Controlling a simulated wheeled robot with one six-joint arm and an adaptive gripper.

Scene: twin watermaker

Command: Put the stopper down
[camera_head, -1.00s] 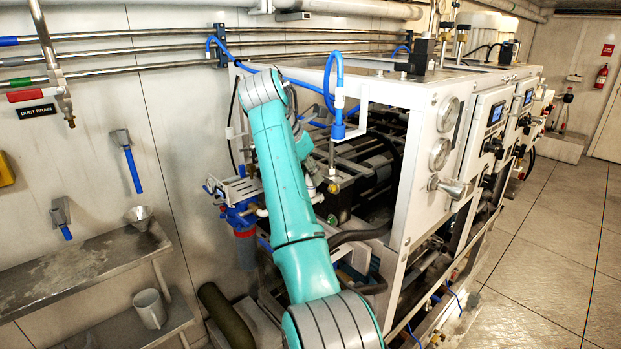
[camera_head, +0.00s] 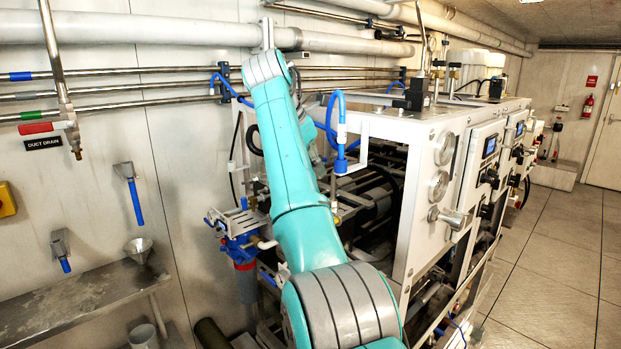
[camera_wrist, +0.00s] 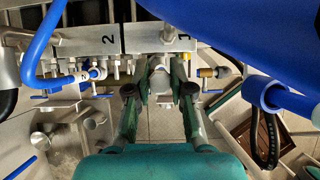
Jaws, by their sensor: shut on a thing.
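My gripper (camera_wrist: 160,88) shows in the wrist view, its two dark-green fingers closed in from both sides. A small grey piece, seemingly the stopper (camera_wrist: 160,82), sits between the fingertips; its full shape is partly hidden by the fingers. In the head view my gripper and the stopper are hidden behind my raised turquoise arm.
The white watermaker frame (camera_head: 415,190) stands right of my arm. In the wrist view, a numbered panel (camera_wrist: 90,38), a blue hose (camera_wrist: 35,55) and a large blue cylinder (camera_wrist: 250,35) are close by. A steel shelf (camera_head: 75,300) stands left; open floor (camera_head: 545,270) lies right.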

